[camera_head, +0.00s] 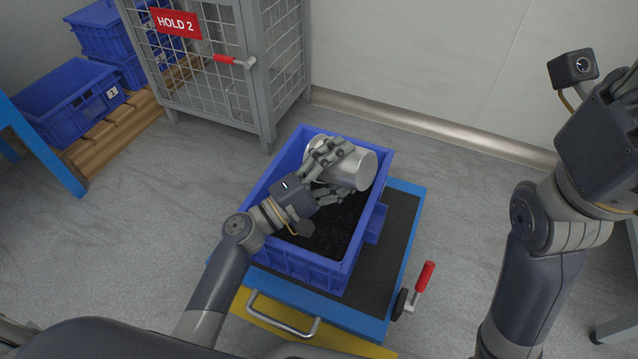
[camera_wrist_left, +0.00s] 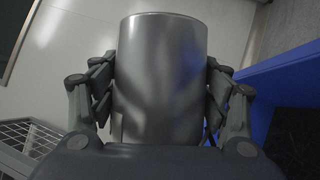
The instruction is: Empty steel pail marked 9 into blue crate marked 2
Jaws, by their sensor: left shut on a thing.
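The steel pail (camera_head: 350,165) is tipped on its side over the far part of the blue crate (camera_head: 305,262). No number shows on the pail or on this crate from here. My left gripper (camera_head: 333,172) is shut around the pail's body. In the left wrist view the pail (camera_wrist_left: 160,80) fills the middle between the fingers, and the crate's blue wall (camera_wrist_left: 270,85) shows at the right. Dark loose material (camera_head: 338,228) lies in the crate's bottom. The inside of the pail is hidden. My right gripper is out of the head view; only part of the right arm shows.
The crate stands on a blue cart with a dark top (camera_head: 398,240), a red-handled lever (camera_head: 424,277) and a metal handle (camera_head: 283,318). A wire cage marked HOLD 2 (camera_head: 232,95) stands behind. Blue crates (camera_head: 68,100) sit on a wooden pallet at the left.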

